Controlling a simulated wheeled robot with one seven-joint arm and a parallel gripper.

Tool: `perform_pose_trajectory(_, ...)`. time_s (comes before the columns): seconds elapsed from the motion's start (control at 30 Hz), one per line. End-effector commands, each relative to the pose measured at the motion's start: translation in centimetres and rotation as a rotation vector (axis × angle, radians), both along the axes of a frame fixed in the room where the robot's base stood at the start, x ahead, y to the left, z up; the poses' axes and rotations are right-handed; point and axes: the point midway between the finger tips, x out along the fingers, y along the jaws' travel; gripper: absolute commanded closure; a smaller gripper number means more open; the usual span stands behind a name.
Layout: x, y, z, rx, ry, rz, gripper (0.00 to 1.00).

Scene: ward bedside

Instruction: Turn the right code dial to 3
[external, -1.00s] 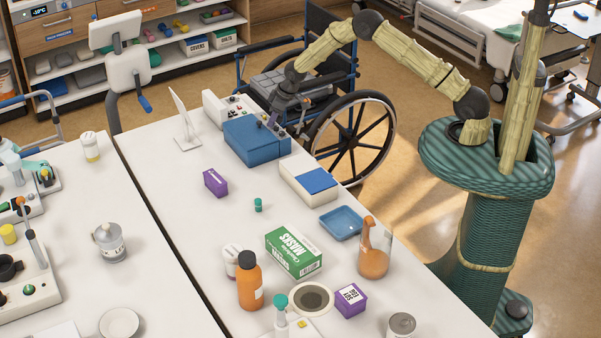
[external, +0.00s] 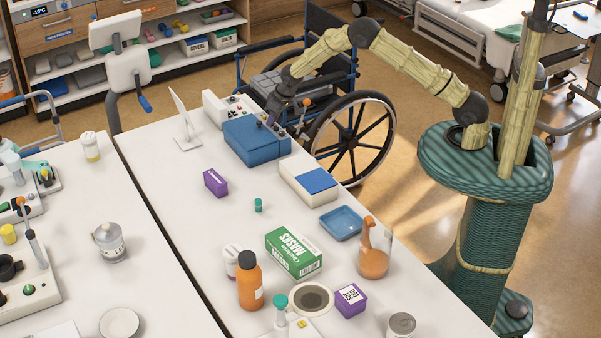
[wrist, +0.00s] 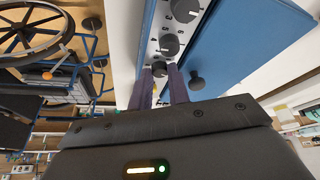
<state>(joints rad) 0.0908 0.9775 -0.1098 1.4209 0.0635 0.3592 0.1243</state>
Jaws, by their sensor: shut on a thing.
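The blue box (external: 250,142) stands at the far end of the white table. In the wrist view its light front strip (wrist: 154,30) bears a row of dark round dials with small printed marks. One dial (wrist: 185,9) is at the top and a middle dial (wrist: 169,44) is below it. The right code dial (wrist: 159,68) is at the end of the row nearest my gripper (wrist: 160,75). My fingers are on either side of this dial and shut on it; its setting cannot be read. In the external view my gripper (external: 274,108) is at the box's far corner.
A round knob (wrist: 196,82) sticks out of the blue surface close to my right finger. A wheelchair (external: 350,140) stands close beside the table. A control unit (external: 226,108) is behind the box. A white case with a blue lid (external: 318,181) is in front.

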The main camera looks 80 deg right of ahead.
Motion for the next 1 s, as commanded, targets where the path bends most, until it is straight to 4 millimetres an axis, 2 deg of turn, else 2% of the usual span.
perform_pose_trajectory(1.0,0.86,0.85,-0.11,-0.001,-0.002,-0.960,1.00)
